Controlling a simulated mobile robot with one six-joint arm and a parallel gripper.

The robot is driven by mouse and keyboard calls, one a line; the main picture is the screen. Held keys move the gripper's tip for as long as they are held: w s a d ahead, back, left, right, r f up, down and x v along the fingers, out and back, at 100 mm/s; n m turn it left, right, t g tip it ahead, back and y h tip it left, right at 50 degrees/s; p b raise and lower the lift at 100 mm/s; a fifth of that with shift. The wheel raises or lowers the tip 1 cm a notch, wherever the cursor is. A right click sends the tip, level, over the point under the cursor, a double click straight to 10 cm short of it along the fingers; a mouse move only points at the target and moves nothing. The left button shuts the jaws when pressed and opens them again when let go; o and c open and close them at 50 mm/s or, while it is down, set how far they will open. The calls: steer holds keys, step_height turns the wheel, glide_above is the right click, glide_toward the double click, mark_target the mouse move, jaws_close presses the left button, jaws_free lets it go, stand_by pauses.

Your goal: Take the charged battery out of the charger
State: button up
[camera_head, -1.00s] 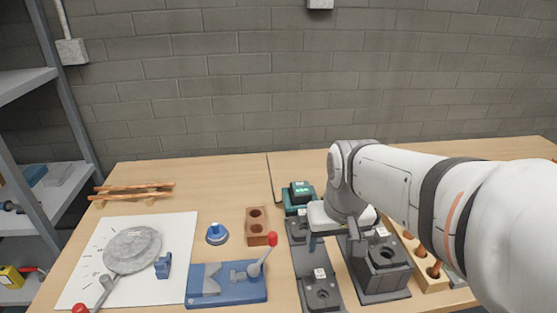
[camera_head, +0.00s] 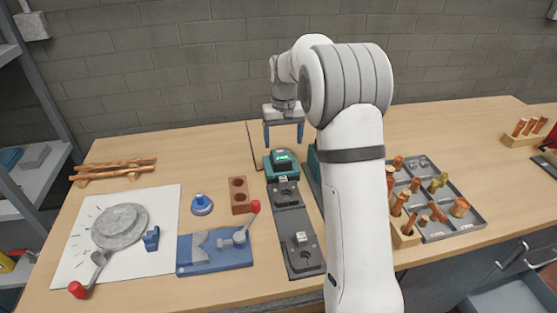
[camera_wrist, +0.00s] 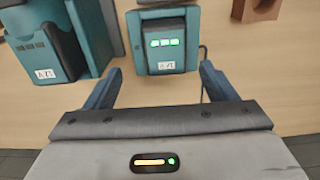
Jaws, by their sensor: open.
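The charger (camera_head: 283,173) is a teal unit on the table. The charged battery (camera_head: 281,157) sits upright in it, with green lights. My gripper (camera_head: 284,134) is open and empty, above and behind the charger in the head view. In the wrist view its blue fingers (camera_wrist: 161,73) are spread wide, with the charger beyond and between them. The fingers appear apart from the battery.
A second teal unit (camera_wrist: 90,62) with a dark, unlit insert stands beside the charger; my arm mostly hides it in the head view. A brown block (camera_head: 239,207) with two holes and grey fixtures (camera_head: 290,220) stand nearby. A parts tray (camera_head: 470,222) lies to the right.

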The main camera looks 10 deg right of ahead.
mark_target(281, 154)
steer(key=f, duration=0.4)
steer(key=f+p, duration=0.1)
steer(key=f, duration=0.1)
steer(key=shift+s+a+f, duration=0.15)
steer(key=shift+a+f, duration=0.05)
steer(key=shift+a, duration=0.2)
steer(key=c, duration=1.3)
